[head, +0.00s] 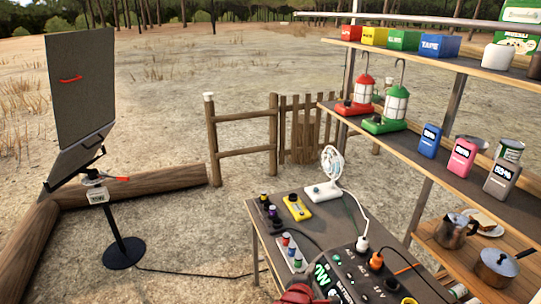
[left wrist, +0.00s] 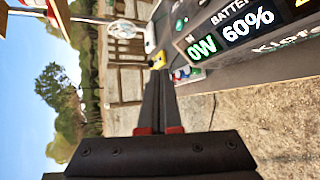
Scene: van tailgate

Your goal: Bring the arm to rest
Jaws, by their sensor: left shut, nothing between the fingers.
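My left gripper (head: 300,294) shows only in part at the bottom edge of the head view, in front of the table with the battery unit. In the left wrist view its dark fingers (left wrist: 160,78) lie together, shut and empty. The battery unit (head: 350,275) stands on the table just beyond and to the right of the gripper. Its display, reading 0W and 60%, shows in the left wrist view (left wrist: 232,35) to the right of the fingers. My right gripper is in neither view.
Shelves on the right hold lanterns (head: 395,105), boxes and pots. A panel on a stand (head: 123,250) is at the left, with a cable along the ground. Open ground lies between.

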